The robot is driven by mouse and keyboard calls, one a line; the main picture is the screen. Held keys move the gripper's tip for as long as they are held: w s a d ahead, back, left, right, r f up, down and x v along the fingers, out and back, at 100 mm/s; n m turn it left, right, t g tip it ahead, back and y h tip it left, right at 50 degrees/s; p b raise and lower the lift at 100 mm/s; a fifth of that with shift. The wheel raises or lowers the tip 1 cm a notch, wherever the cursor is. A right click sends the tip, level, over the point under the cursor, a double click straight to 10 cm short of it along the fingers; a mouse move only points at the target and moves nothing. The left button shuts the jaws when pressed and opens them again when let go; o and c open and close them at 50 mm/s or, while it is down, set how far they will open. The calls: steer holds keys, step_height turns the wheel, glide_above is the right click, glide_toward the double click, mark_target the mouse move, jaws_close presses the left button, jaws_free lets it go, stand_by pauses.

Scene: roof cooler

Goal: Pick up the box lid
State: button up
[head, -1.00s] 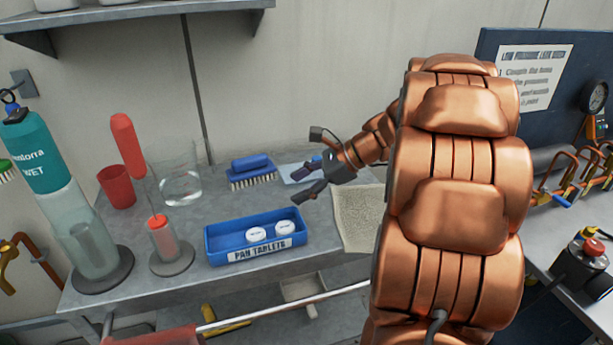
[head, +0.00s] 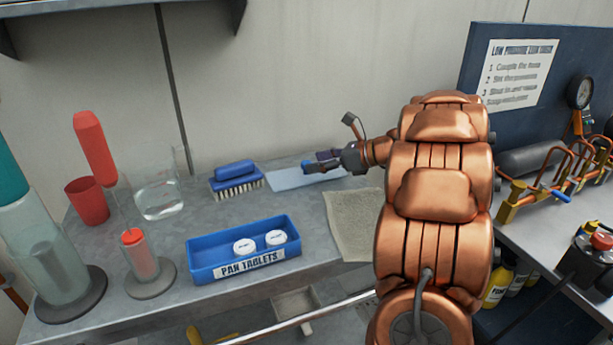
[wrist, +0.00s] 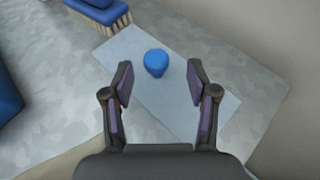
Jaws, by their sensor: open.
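A pale blue flat panel (head: 290,177), which looks like the box lid, lies on the grey bench behind the towel. In the wrist view the panel (wrist: 130,52) carries a round blue knob (wrist: 155,62). My gripper (head: 318,162) is over the panel. In the wrist view its two fingers are spread, with the knob showing between the fingertips and nothing held. I cannot tell the height of the fingertips over the panel. An open blue box (head: 213,270) labelled "PAN TABLETS" stands nearer the front with two white round tablets (head: 275,238) in it.
A blue brush (head: 236,180) lies just left of the panel. A beige towel (head: 350,220) lies in front of my gripper. A glass beaker (head: 160,195), red cup (head: 87,203) and glass cylinders stand at the left. The wall is close behind.

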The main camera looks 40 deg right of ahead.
mark_target(306, 162)
steer(key=shift+a+x, duration=0.2)
steer(key=shift+x, duration=1.8)
steer(key=shift+s, duration=0.15)
jaws_close()
